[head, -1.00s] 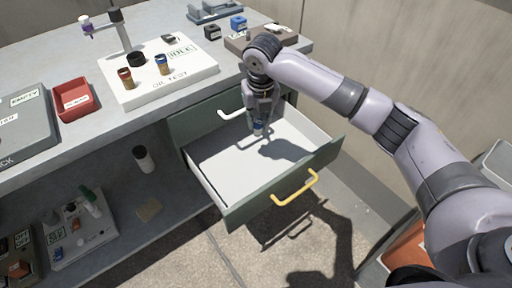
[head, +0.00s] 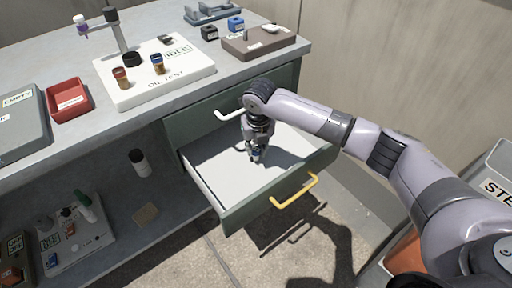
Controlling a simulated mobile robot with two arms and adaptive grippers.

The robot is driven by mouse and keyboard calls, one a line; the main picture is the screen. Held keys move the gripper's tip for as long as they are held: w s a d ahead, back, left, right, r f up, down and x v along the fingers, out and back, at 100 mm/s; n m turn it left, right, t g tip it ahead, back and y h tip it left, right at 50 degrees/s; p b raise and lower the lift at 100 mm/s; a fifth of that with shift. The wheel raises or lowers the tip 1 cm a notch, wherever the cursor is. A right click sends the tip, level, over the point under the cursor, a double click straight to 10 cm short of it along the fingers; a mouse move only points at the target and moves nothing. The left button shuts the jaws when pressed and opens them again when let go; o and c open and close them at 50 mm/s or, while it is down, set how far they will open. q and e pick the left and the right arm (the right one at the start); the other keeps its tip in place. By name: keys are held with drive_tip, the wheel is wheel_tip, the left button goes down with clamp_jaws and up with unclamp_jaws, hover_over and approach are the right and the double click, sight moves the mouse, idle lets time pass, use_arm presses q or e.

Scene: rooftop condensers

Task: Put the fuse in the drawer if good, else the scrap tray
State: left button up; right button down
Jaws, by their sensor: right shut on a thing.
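The drawer (head: 240,208) with the yellow handle (head: 294,190) is pulled out of the green cabinet, and its pale floor looks bare. My right gripper (head: 255,158) points down inside the drawer's outline, close to its floor. It is shut on the fuse, which is mostly hidden by the fingers and too small to judge as good or bad. A red tray (head: 54,108) with a white label stands on the bench at the left. The label is too small to read, so I cannot tell if it is the scrap tray. My left gripper is out of view.
A white oil test board (head: 190,85) with two small bottles is on the bench, beside a grey case (head: 25,140). A brown block (head: 262,44) stands at the back right. The shelf below holds a dark-capped white bottle (head: 140,165) and a board (head: 90,240).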

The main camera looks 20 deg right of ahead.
drive_tip(key=shift+f, duration=0.1)
drive_tip(key=c, duration=1.4)
unclamp_jaws()
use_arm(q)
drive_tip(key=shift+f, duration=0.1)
use_arm(e)
drive_tip(key=shift+o, duration=0.2)
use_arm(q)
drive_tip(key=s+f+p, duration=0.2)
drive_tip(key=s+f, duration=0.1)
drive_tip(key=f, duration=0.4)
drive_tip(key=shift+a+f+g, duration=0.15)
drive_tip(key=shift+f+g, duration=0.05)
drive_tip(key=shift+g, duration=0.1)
use_arm(e)
wheel_tip(320, 180, up, 12)
drive_tip(key=s, duration=0.1)
drive_tip(key=shift+s, duration=0.4)
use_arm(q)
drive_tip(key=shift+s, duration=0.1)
